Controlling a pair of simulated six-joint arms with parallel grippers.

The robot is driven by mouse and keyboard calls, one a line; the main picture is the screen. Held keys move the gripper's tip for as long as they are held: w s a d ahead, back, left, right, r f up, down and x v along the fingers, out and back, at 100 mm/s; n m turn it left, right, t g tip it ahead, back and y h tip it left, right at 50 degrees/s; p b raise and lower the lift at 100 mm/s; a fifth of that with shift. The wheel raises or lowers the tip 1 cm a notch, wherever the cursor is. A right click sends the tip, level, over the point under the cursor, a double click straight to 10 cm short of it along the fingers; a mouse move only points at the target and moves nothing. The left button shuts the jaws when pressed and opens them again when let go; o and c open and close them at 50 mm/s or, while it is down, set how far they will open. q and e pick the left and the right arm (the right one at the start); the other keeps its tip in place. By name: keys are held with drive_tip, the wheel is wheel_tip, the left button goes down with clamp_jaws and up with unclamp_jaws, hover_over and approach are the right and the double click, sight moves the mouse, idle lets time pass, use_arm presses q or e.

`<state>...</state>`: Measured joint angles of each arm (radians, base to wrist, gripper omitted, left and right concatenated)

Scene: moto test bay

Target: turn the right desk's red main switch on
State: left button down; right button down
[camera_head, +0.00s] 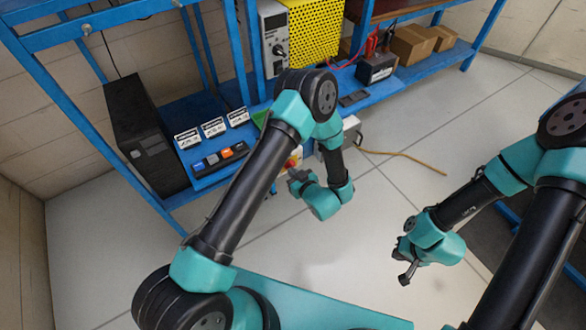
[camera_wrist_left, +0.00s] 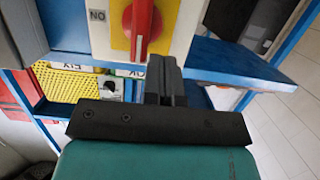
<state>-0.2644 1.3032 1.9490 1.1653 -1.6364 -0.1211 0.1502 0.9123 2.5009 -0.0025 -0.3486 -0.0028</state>
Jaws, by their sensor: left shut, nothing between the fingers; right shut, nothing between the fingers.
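The red main switch (camera_wrist_left: 143,22) is a red rotary handle on a yellow plate (camera_wrist_left: 120,12), seen upside down in the left wrist view with an ON label (camera_wrist_left: 97,15) beside it. The handle lies along the picture's vertical. In the head view the red switch (camera_head: 292,162) shows partly, beside my left arm, on the blue desk's front. My left gripper (camera_head: 297,183) is shut and empty close to it. In the left wrist view its fingertips (camera_wrist_left: 161,62) lie just below the handle; contact cannot be told. My right gripper (camera_head: 405,272) is shut and empty over the floor.
The blue desk (camera_head: 375,92) holds a black computer tower (camera_head: 140,125), small meters (camera_head: 213,128), a button strip (camera_head: 220,158), a yellow perforated panel (camera_head: 313,32), a black battery (camera_head: 376,69) and cardboard boxes (camera_head: 413,42). A tan cable (camera_head: 405,156) lies on otherwise open floor.

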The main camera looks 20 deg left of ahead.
use_arm(q)
drive_tip(key=shift+x, duration=1.4)
idle(0.4)
drive_tip(key=shift+a, duration=0.1)
drive_tip(key=shift+w+d+r, duration=0.35)
drive_tip(key=shift+w+r, duration=0.05)
drive_tip(key=shift+w, duration=0.1)
idle(0.9)
drive_tip(key=shift+w+d, duration=0.65)
idle(2.0)
drive_tip(key=shift+a, duration=0.1)
drive_tip(key=shift+s+a+r, duration=0.1)
drive_tip(key=shift+s+a, duration=0.15)
drive_tip(key=shift+s, duration=0.15)
drive_tip(key=shift+s+d, duration=0.1)
drive_tip(key=s+d, duration=0.5)
drive_tip(key=d, duration=0.1)
idle(0.9)
